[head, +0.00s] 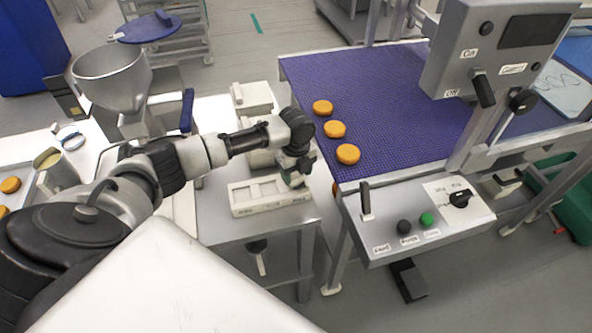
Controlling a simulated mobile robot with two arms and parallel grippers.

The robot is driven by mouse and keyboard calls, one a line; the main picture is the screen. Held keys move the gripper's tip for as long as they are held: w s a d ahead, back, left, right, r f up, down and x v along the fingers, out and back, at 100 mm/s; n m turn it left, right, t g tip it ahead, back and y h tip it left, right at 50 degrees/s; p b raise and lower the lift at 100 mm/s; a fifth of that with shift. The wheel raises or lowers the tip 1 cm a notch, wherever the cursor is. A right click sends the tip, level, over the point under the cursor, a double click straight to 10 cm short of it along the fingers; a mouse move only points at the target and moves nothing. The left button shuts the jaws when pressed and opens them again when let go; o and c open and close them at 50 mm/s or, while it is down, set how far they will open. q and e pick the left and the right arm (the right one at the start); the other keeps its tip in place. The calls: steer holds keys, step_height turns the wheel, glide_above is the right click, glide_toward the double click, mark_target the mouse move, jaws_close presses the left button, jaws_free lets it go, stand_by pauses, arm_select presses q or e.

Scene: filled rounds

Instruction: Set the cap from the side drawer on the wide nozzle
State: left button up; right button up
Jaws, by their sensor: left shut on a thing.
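My left gripper (294,174) reaches in from the left, low over the right end of a pale rack with compartments (243,208). It is shut on a small greyish thing, mostly hidden by the fingers; I cannot tell whether this is the cap or whether it touches the rack. A metal hopper (108,75) stands behind my left arm; any nozzle below it is hidden. I cannot make out the wide nozzle or the side drawer. My right gripper is out of view.
A purple conveyor belt (400,110) carries orange rounds (335,129) right of my gripper. A control panel (415,225) with knobs stands at its front. Another pale box (252,97) stands behind my wrist. The steel table (225,233) has a bare front edge.

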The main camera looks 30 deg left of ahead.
arm_select(q)
steer(key=o, duration=1.3)
steer(key=shift+f, duration=0.1)
step_height(320, 180, up, 7)
steer(key=p, duration=0.7)
